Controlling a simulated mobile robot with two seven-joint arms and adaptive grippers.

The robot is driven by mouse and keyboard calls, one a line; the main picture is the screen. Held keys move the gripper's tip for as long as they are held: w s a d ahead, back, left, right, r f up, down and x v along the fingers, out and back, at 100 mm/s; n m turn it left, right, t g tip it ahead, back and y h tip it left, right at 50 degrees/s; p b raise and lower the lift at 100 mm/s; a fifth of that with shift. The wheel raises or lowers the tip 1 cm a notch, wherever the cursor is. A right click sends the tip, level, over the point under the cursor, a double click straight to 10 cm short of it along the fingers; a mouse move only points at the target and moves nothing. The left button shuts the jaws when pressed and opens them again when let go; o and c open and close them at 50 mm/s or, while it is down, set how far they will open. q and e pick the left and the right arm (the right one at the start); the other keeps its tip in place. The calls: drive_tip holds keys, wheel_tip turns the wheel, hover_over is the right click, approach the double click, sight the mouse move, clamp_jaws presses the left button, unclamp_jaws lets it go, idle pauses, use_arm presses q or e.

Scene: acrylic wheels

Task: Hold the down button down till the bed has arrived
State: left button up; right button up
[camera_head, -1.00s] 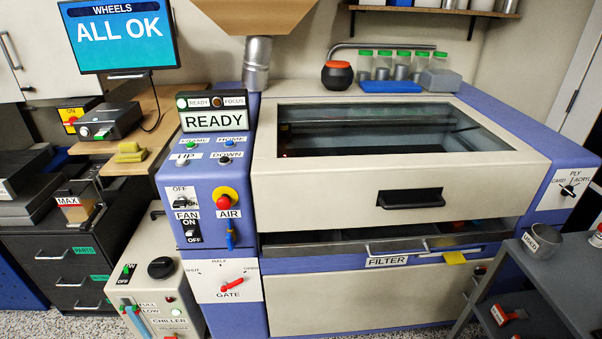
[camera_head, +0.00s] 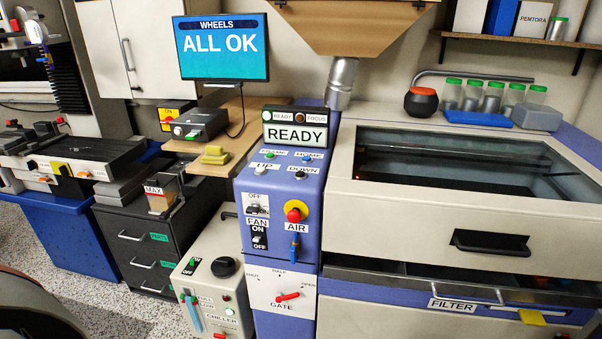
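The down button (camera_head: 300,175) is a small dark button at the DOWN label on the sloped top of the blue control panel (camera_head: 282,185), near the middle of the view. The UP button (camera_head: 262,168) is to its left, and a blue HOME button (camera_head: 306,158) is just behind it. Nothing touches the down button. The machine's lid (camera_head: 430,205) is closed. Its dark window (camera_head: 455,165) shows a dim interior with a small red spot; the bed's height cannot be made out. Neither of my grippers is in view.
The panel display (camera_head: 296,135) reads READY and the monitor (camera_head: 221,46) reads ALL OK. A red knob (camera_head: 296,211) on a yellow base sits below the buttons. A chiller box (camera_head: 215,290) stands left of the panel.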

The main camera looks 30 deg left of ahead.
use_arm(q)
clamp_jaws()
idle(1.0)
